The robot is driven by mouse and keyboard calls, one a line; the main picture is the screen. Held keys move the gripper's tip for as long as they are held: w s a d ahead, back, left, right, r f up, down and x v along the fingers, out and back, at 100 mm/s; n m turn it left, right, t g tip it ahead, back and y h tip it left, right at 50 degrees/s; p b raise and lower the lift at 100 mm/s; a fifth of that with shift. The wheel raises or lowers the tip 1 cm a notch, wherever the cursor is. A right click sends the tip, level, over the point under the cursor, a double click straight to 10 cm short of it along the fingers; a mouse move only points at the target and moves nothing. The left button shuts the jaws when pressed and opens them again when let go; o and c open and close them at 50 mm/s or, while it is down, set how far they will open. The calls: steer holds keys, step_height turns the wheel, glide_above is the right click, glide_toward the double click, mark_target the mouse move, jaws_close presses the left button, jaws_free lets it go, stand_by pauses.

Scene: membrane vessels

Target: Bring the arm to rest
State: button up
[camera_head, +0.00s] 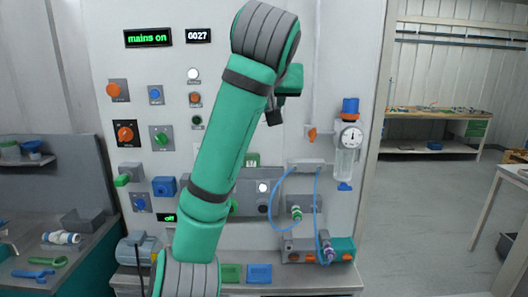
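My green and grey arm (225,140) rises from the bottom of the head view, in front of the panel. It bends at a grey joint (266,30) near the top, and a green link (289,80) shows behind the bend. A small dark part below that link seems to belong to my gripper (273,114). Most of the gripper is hidden behind the arm, so its fingers and anything between them cannot be made out. No contact with the panel can be seen.
The light panel (340,40) carries a "mains on" display (148,38), several knobs, blue hoses (318,205) and a gauge with filter (350,138). A side bench with a green wrench (47,262) is at left. A workbench (430,113) stands far right, with open floor before it.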

steer(key=w+d+f+h, duration=0.1)
steer(key=w+f, duration=0.2)
steer(key=f, duration=0.7)
steer(key=w+d+f+h, duration=0.1)
steer(key=w+f, duration=0.1)
steer(key=f, duration=0.7)
steer(key=w+d+f+h, duration=0.2)
steer(key=w+f, duration=0.1)
steer(key=f, duration=0.7)
steer(key=s+d+f+n+t, duration=0.1)
steer(key=s+f, duration=0.4)
steer(key=f, duration=0.8)
steer(key=s+f+n+t, duration=0.1)
steer(key=s+f, duration=0.4)
steer(key=f, duration=0.8)
steer(key=s+a+f+y, duration=0.1)
steer(key=s+f+y, duration=0.1)
steer(key=s+f, duration=0.75)
steer(key=s+a+f+y, duration=0.1)
steer(key=s+f, duration=0.4)
steer(key=s, duration=1)
steer(key=s+a+r+m, duration=0.1)
steer(key=s+r, duration=0.1)
steer(key=s, duration=1)
steer(key=s+a+r+m+t+y, duration=0.1)
steer(key=s+a+r, duration=0.1)
steer(key=s, duration=1.1)
steer(key=shift+s+a+r, duration=0.2)
steer(key=shift+s+r, duration=0.1)
steer(key=shift+r, duration=0.5)
